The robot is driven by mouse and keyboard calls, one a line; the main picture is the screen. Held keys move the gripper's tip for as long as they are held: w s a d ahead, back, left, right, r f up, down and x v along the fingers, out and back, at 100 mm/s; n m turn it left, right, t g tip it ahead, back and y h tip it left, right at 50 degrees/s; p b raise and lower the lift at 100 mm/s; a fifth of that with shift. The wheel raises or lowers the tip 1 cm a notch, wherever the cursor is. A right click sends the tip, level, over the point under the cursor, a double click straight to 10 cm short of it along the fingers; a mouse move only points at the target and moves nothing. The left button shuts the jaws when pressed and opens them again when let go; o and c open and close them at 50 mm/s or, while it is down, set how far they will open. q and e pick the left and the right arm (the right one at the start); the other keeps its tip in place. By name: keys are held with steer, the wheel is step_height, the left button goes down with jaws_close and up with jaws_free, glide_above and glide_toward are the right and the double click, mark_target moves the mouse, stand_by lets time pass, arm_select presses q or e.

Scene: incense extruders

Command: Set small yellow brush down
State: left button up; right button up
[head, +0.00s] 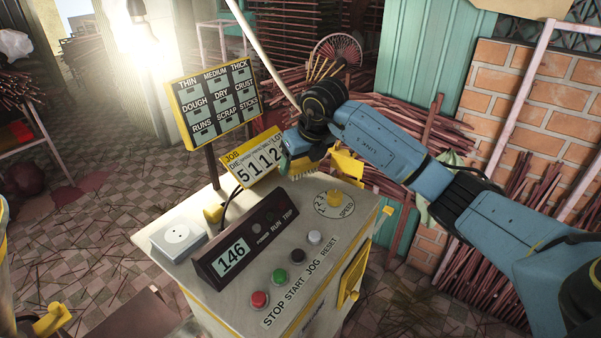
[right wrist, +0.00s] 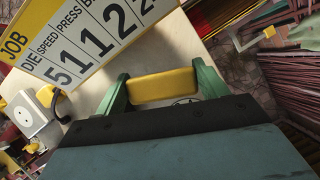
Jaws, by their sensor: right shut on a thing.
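The small yellow brush sits between the green fingers of my right gripper. Its yellow body (right wrist: 162,87) spans the gap in the right wrist view, and its pale bristles (head: 303,171) hang below the gripper in the head view. My right gripper (head: 293,161) is shut on it, over the back part of the control cabinet's pale top (head: 200,213). The brush seems to be above the top; whether it touches anything cannot be told.
The JOB board (head: 253,159) stands close to the left of the brush. A console (head: 245,246) reading 146, a white socket box (head: 178,241) and a yellow speed knob (head: 335,198) occupy the cabinet top. Several buttons line its front. A label board (head: 214,102) rises behind.

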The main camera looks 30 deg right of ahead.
mark_target(301, 175)
step_height(301, 175, down, 3)
steer(key=shift+f, duration=0.1)
steer(key=shift+w+f, duration=0.1)
steer(key=shift+f, duration=0.25)
arm_select(q)
steer(key=w, duration=0.2)
steer(key=shift+w+d+r, duration=0.1)
steer(key=shift+w+r, duration=0.15)
steer(key=shift+w, duration=0.15)
steer(key=shift+s, duration=0.1)
arm_select(e)
steer(key=shift+f, duration=0.15)
steer(key=o, duration=1.1)
arm_select(q)
steer(key=shift+s+f, duration=0.1)
steer(key=shift+s, duration=0.3)
